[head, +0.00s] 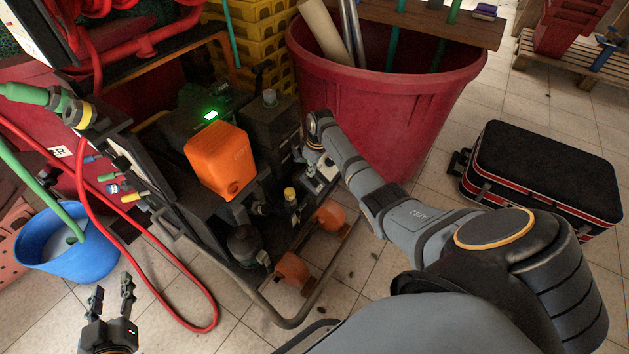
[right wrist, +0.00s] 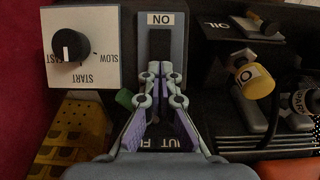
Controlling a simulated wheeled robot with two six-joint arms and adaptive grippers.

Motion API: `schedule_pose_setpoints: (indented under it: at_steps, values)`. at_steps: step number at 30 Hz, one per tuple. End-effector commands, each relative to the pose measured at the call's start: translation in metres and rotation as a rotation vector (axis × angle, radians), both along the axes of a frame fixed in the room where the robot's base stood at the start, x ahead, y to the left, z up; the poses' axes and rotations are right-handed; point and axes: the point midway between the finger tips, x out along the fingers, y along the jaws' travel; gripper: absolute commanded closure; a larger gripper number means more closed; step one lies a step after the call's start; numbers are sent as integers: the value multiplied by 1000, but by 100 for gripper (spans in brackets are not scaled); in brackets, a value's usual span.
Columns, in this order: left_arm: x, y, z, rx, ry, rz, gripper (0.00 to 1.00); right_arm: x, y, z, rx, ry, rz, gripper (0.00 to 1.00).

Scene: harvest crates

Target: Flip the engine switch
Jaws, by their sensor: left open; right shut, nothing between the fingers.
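The engine switch (right wrist: 160,44) is a dark rocker in a grey plate in the right wrist view; its label at the top reads "NO", apparently "ON" upside down. My right gripper (right wrist: 161,76) is shut and empty, its fingertips over the lower part of the plate, just below the dark rocker. I cannot tell whether they touch it. In the head view the right gripper (head: 313,160) is at the near right side of the engine unit (head: 220,160), which has an orange box and a lit green display. My left gripper (head: 112,292) is open and empty at the lower left, away from the engine.
A dial (right wrist: 68,45) marked START, SLOW and FAST sits left of the switch; a yellow cap (right wrist: 254,80) is to the right. A red tub (head: 390,115) stands behind my right arm. A blue bucket (head: 75,262) and a red hose (head: 205,312) are at left. A black suitcase (head: 545,170) lies right.

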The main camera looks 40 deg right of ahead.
Motion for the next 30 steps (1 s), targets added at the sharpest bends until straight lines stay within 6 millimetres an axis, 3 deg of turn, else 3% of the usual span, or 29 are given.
schedule_pose_setpoints:
  at_steps: [30]
  values:
    - [0, 0, -8, 0, 0, 0, 57, 0, 0, -15, 0, 1, 0, 100]
